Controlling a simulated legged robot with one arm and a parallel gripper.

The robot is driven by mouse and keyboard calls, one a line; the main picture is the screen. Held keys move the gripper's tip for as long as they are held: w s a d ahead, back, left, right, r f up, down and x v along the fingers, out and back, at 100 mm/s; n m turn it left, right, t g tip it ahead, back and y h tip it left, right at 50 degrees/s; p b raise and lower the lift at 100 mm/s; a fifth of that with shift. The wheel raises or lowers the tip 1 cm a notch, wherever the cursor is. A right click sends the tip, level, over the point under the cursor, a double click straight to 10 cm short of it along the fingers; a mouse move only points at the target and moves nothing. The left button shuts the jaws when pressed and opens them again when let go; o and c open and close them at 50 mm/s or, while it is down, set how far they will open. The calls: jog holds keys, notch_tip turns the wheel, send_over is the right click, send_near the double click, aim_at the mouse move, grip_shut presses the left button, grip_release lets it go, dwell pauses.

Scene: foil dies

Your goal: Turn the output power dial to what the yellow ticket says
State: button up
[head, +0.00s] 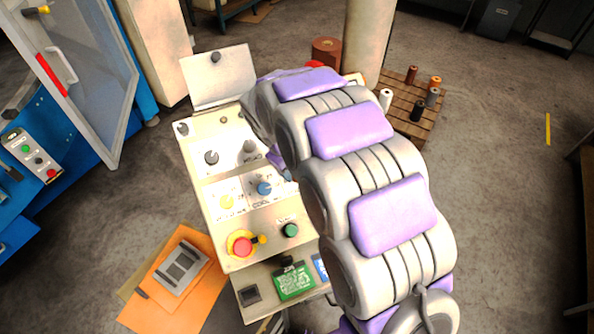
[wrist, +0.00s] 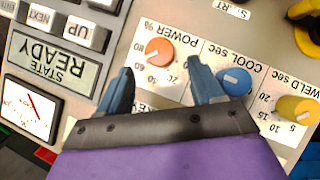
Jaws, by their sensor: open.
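The orange-red output power dial (wrist: 159,52) sits on the panel in the wrist view, labelled POWER %, with lettering upside down. Numbers 60 and 80 are readable near it; its pointer setting is hard to tell. My gripper (wrist: 160,72) is open, its two blue-grey fingers apart on either side of the dial's near edge, holding nothing. I cannot tell how high it is above the panel. In the head view my arm hides the power dial and most of my gripper. I cannot make out a yellow ticket in either view.
A blue COOL dial (wrist: 234,80) sits close beside my right finger, with a yellow WELD dial (wrist: 298,109) further right. A READY display (wrist: 52,57) and a meter (wrist: 30,108) lie left. A red emergency stop (head: 243,247) and green button (head: 290,230) sit lower on the console (head: 215,240).

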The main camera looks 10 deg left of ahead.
jog(key=v, duration=1.2)
jog(key=shift+r, duration=0.1)
jog(key=s+d+m+g+b, duration=0.1)
jog(key=s+d+m+b, duration=0.1)
jog(key=s+d, duration=0.35)
jog(key=s+d+f+m+g+b, duration=0.1)
jog(key=s+d+m, duration=0.15)
jog(key=d, duration=0.65)
jog(key=s+d+m+g+b, duration=0.1)
jog(key=s+d+m+b, duration=0.1)
jog(key=s+d, duration=0.35)
jog(key=s+d+f+m+y+b, duration=0.1)
jog(key=s+d+f+m+b, duration=0.1)
jog(key=s, duration=0.7)
jog(key=s+d+f+m+g+y+b, duration=0.1)
jog(key=s+d+f+m, duration=0.2)
jog(key=s+d+f, duration=0.2)
jog(key=s+d, duration=0.2)
jog(key=s, duration=0.2)
jog(key=shift+m+b, duration=0.35)
jog(key=shift+w, duration=0.15)
